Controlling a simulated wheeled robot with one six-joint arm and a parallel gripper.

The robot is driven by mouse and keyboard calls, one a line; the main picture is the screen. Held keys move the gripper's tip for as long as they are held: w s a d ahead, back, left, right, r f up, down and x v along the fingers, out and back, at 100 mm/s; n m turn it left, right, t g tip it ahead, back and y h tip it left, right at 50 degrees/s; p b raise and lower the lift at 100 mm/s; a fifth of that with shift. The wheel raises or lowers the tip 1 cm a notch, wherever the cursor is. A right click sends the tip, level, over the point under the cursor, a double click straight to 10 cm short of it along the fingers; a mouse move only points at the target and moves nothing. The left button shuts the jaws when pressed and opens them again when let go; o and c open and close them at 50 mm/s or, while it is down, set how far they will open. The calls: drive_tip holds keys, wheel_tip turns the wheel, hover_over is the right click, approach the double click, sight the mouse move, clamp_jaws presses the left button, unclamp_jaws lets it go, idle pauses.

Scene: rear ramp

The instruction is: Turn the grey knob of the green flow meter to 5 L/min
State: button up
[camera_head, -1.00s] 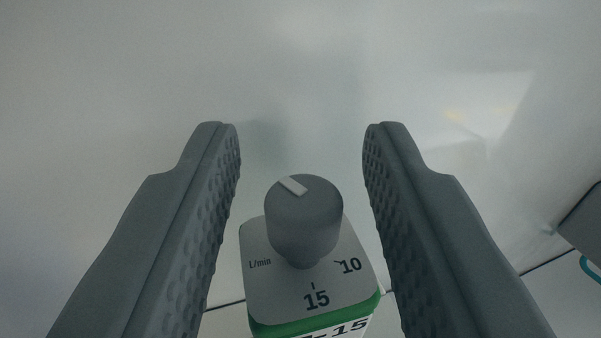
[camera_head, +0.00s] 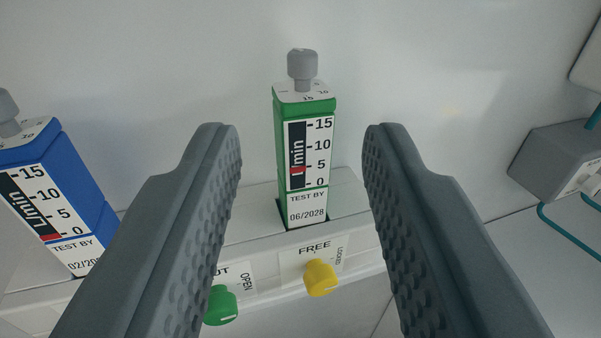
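The green flow meter (camera_head: 280,150) stands upright in a white rail, between and beyond my gripper's fingers. Its grey knob (camera_head: 302,65) sits on top, above the level of my fingertips in the picture; its pointer is too small to read here. The front scale (camera_head: 308,154) runs from 0 to 15, and its red mark lies a little below the 5, between 0 and 5. My gripper (camera_head: 302,128) is open and empty, and its fingers do not touch the meter or the knob.
A blue flow meter (camera_head: 68,170) with a grey knob stands at the left. Below are a green knob (camera_head: 221,305) and a yellow knob (camera_head: 320,278) on the rail (camera_head: 353,212). A grey box (camera_head: 556,155) with teal tubing is at the right. Plain wall lies behind.

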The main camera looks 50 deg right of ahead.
drive_tip(key=shift+v, duration=2.7)
drive_tip(key=s+d+r+n+t+y, duration=0.2)
drive_tip(key=s+d+r+t+y, duration=0.25)
drive_tip(key=s, duration=0.25)
drive_tip(key=s+d+r+n+t+y, duration=0.3)
drive_tip(key=s+d+r+t, duration=0.2)
drive_tip(key=s+t, duration=0.1)
drive_tip(key=s+d+f+n+g+y, duration=0.2)
drive_tip(key=s+f+y, duration=0.1)
drive_tip(key=s+f, duration=0.7)
drive_tip(key=s+d+f+n+g+y, duration=0.1)
drive_tip(key=s+f+n+g+y, duration=0.1)
drive_tip(key=s+f, duration=0.7)
drive_tip(key=shift+s+d+f+n+y, duration=0.4)
drive_tip(key=shift+s+n+y, duration=0.2)
drive_tip(key=shift+s+y, duration=0.2)
